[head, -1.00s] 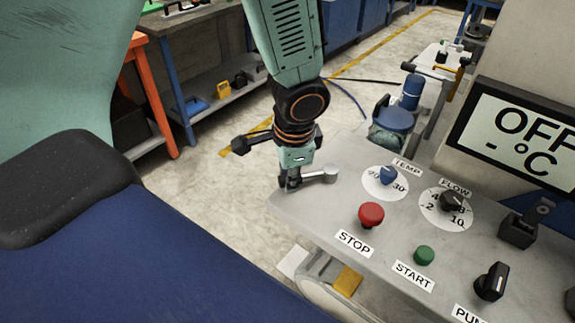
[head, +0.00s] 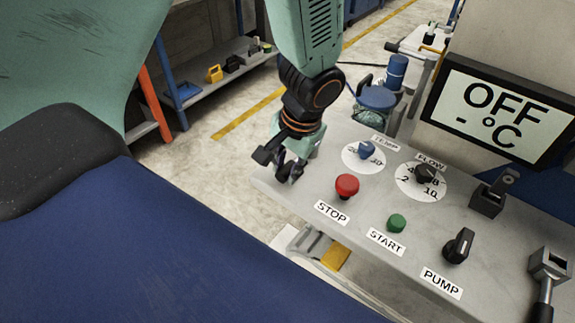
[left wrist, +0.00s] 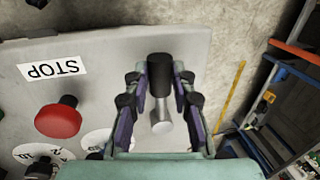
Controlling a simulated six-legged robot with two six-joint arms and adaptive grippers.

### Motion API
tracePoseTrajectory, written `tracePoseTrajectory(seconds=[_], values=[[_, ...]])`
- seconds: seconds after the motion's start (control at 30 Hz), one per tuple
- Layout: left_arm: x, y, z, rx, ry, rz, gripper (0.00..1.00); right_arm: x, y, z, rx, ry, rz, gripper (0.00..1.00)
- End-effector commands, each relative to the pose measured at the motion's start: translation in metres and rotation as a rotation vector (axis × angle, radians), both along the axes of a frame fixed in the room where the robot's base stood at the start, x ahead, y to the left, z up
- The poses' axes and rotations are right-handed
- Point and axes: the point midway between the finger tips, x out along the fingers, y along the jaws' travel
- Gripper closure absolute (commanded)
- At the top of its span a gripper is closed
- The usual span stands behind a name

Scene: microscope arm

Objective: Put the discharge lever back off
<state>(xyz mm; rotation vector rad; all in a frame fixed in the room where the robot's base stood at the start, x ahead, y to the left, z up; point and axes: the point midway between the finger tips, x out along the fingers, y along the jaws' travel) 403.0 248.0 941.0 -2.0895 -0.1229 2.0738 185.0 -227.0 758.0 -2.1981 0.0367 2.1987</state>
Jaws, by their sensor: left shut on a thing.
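A lever with a black grip (left wrist: 160,75) and a bright metal shaft (left wrist: 161,122) shows at the panel's end in the left wrist view. My left gripper (head: 290,172) is at the left end of the control panel (head: 300,195) in the head view, left of the red STOP button (head: 347,185). In the left wrist view my left gripper (left wrist: 160,88) has one finger on each side of the black grip and is shut on it. The gripper hides most of this lever in the head view. No label shows on it. My right gripper is out of view.
On the panel are a blue TEMP knob (head: 366,150), a FLOW knob (head: 426,173), a green START button (head: 397,223) and a black PUMP knob (head: 459,246). Another lever (head: 546,290) is at lower right. The display (head: 500,112) reads OFF. A blue seat surface (head: 150,250) lies in front.

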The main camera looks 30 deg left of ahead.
Motion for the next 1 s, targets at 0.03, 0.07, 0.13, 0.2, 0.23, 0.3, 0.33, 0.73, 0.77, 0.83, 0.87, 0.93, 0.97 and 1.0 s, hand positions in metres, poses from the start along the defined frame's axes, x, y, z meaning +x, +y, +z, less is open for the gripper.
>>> tracePoseTrajectory(seconds=[0.03, 0.07, 0.13, 0.2, 0.23, 0.3, 0.33, 0.73, 0.77, 0.83, 0.87, 0.93, 0.97, 1.0], values=[[-0.0003, 0.0005, -0.0001, -0.002, 0.002, 0.008, 1.0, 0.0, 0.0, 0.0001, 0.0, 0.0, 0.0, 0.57], [-0.0001, 0.0008, -0.0002, -0.002, 0.001, 0.011, 1.0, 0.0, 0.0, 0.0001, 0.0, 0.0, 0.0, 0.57], [0.0, 0.0014, -0.0001, -0.002, 0.001, 0.017, 1.0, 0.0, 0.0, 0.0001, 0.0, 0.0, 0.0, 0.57], [-0.0001, 0.0018, -0.0002, -0.003, 0.0, 0.02, 1.0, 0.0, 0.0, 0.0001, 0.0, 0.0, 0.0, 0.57], [-0.0001, 0.0019, -0.0001, -0.003, 0.0, 0.021, 1.0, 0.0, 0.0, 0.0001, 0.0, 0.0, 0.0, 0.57], [-0.0001, 0.0021, -0.0001, -0.003, 0.001, 0.022, 1.0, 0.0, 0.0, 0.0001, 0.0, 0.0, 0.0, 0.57], [-0.0002, 0.0021, -0.0001, -0.003, 0.001, 0.022, 1.0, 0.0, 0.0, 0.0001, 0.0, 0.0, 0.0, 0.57], [-0.0005, 0.0007, 0.0, -0.001, 0.0, 0.018, 0.54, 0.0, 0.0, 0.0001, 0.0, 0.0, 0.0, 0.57], [-0.0006, 0.0005, 0.0, -0.001, 0.001, 0.017, 0.52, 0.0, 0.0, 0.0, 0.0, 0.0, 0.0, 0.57], [-0.0006, 0.0001, 0.0, -0.001, 0.001, 0.017, 0.52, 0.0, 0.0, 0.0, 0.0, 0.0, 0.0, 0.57], [-0.0006, 0.0, 0.0, -0.001, 0.001, 0.017, 0.52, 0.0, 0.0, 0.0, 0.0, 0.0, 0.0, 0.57], [-0.0006, -0.0007, 0.0001, -0.001, 0.0, 0.016, 0.52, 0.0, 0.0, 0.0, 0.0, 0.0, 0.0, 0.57], [-0.0006, -0.0007, 0.0001, -0.001, 0.0, 0.016, 0.52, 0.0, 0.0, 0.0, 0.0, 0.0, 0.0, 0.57], [-0.0005, -0.0006, 0.0002, -0.001, 0.0, 0.016, 0.52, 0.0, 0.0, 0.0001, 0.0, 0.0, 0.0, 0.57]])
